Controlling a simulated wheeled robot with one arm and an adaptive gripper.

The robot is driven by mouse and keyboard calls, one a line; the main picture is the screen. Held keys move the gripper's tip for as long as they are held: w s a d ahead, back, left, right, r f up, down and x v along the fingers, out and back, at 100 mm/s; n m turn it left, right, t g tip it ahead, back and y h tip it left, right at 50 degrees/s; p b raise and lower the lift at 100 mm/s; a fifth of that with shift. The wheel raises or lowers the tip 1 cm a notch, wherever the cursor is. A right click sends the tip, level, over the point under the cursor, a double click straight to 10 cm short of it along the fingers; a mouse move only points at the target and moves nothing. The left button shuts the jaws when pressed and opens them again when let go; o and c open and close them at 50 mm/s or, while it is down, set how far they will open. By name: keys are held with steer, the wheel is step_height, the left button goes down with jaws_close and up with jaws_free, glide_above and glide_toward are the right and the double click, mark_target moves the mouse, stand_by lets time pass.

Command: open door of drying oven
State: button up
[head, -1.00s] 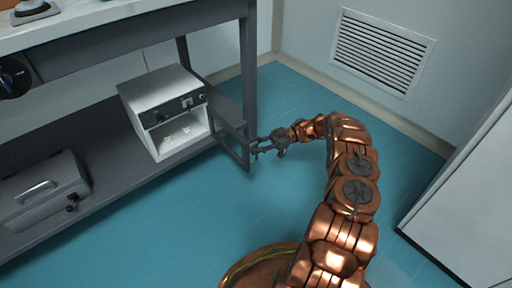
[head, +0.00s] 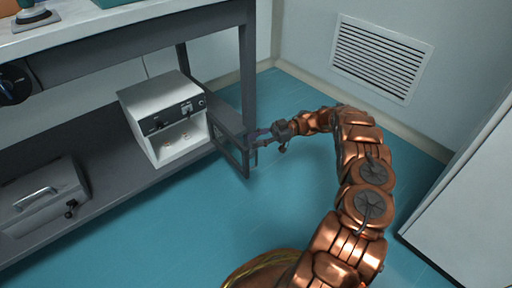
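The drying oven (head: 165,112) is a small white box with a dark control strip, on the lower shelf of the table. Its front is open and its pale inside shows, with small light items in it. My gripper (head: 252,140) is at the door's outer edge, reaching in from the right. Its dark fingers overlap the door in the picture. I cannot tell whether they touch or grip it.
A grey case (head: 42,198) with a handle lies on the lower shelf (head: 105,150) at left. A table leg (head: 248,65) rises behind the door. A wall vent (head: 381,58) is at the back, a white cabinet (head: 465,210) at right. The blue floor (head: 190,235) is clear in front.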

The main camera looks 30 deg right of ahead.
steer(key=shift+r, duration=1.45)
